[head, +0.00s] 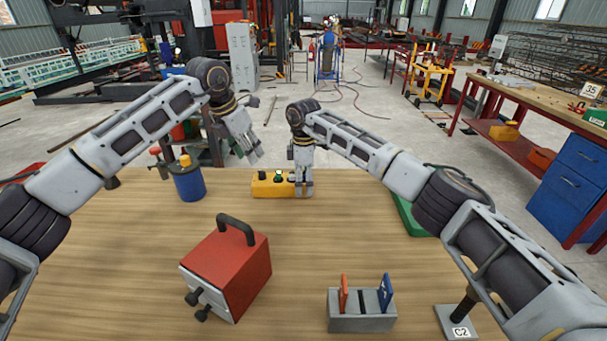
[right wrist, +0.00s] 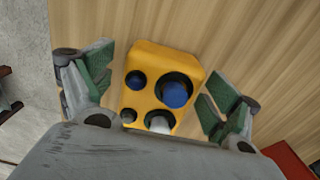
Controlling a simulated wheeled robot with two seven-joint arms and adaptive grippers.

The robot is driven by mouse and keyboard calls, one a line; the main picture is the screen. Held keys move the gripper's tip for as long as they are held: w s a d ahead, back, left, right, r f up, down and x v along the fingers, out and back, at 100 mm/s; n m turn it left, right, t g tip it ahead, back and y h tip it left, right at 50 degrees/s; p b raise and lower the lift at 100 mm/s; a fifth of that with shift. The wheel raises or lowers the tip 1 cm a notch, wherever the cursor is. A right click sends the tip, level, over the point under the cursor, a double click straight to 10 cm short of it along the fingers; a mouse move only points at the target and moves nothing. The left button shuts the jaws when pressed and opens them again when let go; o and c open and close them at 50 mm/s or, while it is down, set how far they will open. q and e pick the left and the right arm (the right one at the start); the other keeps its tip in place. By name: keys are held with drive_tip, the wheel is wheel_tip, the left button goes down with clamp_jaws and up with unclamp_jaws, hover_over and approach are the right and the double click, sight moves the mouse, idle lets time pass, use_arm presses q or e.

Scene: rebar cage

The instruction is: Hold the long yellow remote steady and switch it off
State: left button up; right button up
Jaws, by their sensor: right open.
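The long yellow remote (head: 268,188) lies near the far edge of the wooden table, with a dark and a green knob on top in the head view. In the right wrist view the remote (right wrist: 150,62) shows several round buttons, including blue and whitish ones. My right gripper (head: 303,187) is at the remote's right end and hides part of it. Its jaws (right wrist: 155,88) are open, one finger on either side of the remote; contact is not clear. My left gripper (head: 247,152) hangs above and behind the remote's left end, apart from it, with fingers spread and empty.
A blue can with a yellow top (head: 188,184) stands left of the remote. A red box with a handle (head: 240,268) is front left. A grey holder with red and blue pieces (head: 362,322) and a C2 stand (head: 458,322) are front right. A green item (head: 410,217) is partly hidden.

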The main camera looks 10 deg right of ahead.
drive_tip(key=shift+f, duration=0.4)
drive_tip(key=c, duration=1.3)
use_arm(q)
drive_tip(key=shift+o, duration=0.7)
use_arm(e)
drive_tip(key=shift+c, duration=0.5)
use_arm(q)
drive_tip(key=shift+o, duration=0.2)
drive_tip(key=shift+w+d, duration=0.1)
drive_tip(key=shift+w, duration=0.05)
